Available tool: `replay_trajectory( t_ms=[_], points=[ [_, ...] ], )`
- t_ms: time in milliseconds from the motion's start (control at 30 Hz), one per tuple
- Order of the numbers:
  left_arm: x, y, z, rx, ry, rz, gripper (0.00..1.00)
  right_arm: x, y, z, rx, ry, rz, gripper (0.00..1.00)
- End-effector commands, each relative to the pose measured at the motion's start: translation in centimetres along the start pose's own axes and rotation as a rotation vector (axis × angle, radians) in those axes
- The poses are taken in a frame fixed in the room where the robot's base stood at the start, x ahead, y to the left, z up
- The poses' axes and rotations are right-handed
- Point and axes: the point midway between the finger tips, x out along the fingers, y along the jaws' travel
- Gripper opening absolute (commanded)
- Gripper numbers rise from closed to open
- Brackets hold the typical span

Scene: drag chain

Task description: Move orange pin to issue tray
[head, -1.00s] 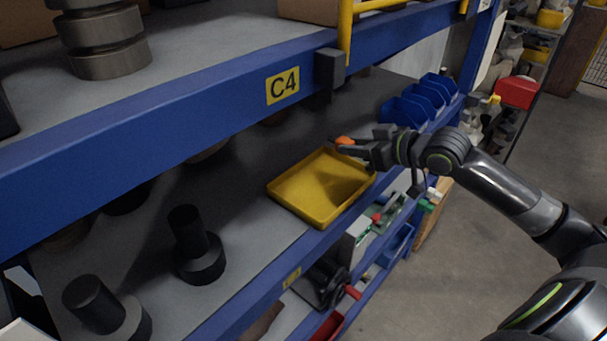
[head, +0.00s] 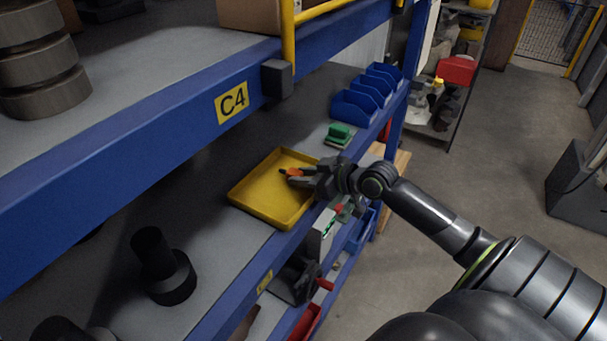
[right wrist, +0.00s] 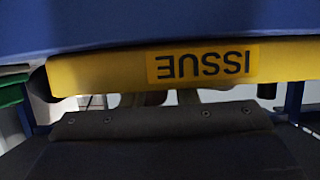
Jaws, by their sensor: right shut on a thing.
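The yellow tray (head: 262,205) lies on the middle shelf near its front edge. In the right wrist view its front wall (right wrist: 110,70) carries the label ISSUE, seen upside down. My right gripper (head: 291,175) is over the tray's right part, shut on the orange pin (head: 294,172). The pin shows as a small orange piece with a dark end between the fingers. Whether it touches the tray floor cannot be told. In the right wrist view the fingers are mostly hidden behind the tray wall. My left gripper is not in view.
The blue shelf beam with the C4 label (head: 231,102) runs above the tray. Blue bins (head: 365,98) and a green block (head: 340,134) stand beyond it. A black flanged part (head: 165,267) stands on the shelf in front. The tray's left part is empty.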

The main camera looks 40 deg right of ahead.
Motion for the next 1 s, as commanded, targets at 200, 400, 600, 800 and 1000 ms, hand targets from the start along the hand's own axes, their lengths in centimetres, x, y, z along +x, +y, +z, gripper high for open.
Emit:
replay_trajectory(
  t_ms=[200, 400, 600, 800, 1000],
  points=[
    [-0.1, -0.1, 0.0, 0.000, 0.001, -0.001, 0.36, 0.1, 0.0, 0.2, -0.001, 0.001, 0.000, 0.00],
    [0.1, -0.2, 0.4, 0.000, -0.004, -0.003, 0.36, 0.2, 0.0, 0.4, -0.001, 0.000, 0.000, 0.32],
    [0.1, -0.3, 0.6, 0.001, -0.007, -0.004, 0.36, 0.2, 0.0, 0.3, -0.001, 0.000, 0.000, 0.48],
    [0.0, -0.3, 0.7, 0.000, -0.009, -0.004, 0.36, 0.1, 0.0, 0.3, -0.001, 0.001, 0.000, 0.48],
    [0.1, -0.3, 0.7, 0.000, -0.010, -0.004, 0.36, -0.8, 0.1, 0.3, -0.006, -0.001, 0.003, 0.48]
  ],
)
